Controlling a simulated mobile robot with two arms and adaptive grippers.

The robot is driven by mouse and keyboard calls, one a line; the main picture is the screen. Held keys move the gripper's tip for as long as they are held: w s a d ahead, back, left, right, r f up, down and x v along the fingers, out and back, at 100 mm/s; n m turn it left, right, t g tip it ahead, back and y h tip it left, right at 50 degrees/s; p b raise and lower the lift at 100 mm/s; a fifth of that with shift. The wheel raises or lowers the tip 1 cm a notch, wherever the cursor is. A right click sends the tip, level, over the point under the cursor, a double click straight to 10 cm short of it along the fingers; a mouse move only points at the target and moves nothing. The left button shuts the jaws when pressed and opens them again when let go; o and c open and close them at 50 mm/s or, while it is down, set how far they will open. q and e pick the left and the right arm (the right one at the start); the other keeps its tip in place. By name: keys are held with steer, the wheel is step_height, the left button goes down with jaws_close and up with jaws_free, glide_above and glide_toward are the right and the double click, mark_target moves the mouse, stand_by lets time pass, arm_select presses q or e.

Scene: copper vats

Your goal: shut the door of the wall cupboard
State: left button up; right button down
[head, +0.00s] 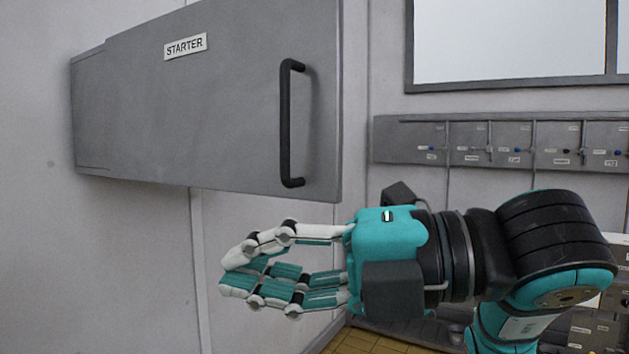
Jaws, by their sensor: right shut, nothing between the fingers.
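The wall cupboard (88,115) is a grey box on the left wall. Its grey door (225,110) carries a STARTER label and a black vertical bar handle (286,125) near its right edge. The door's free edge reaches out to the right, beyond the box; how far it stands open is hard to tell from this angle. My right gripper (235,275) is below the door's lower edge, its fingers pointing left. It is shut and empty, and appears apart from the door and handle. My left gripper is not in view.
A row of grey switch boxes (480,140) hangs on the back wall, below a window (510,40). Conduits run down from the boxes. Yellowish floor tiles (370,342) show at the bottom. The wall left of and below the cupboard is bare.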

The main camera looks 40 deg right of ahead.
steer(key=s+d+r+m+t+h, duration=0.2)
steer(key=d+r+m+t+h, duration=0.3)
steer(key=d+m+h, duration=0.5)
steer(key=n+y+p, duration=0.2)
steer(key=p, duration=0.2)
glide_toward(295, 178)
steer(key=w+a, duration=0.4)
steer(key=shift+w+a, duration=0.35)
steer(key=shift+a, duration=0.05)
steer(key=shift+w+d+f, duration=0.1)
steer(key=shift+w+d, duration=0.1)
steer(key=shift+d, duration=0.3)
steer(key=shift+w+d+f, duration=0.1)
steer(key=shift+w+d, duration=0.05)
steer(key=shift+d, duration=0.35)
steer(key=shift+w+d, duration=0.15)
steer(key=shift+d, duration=0.7)
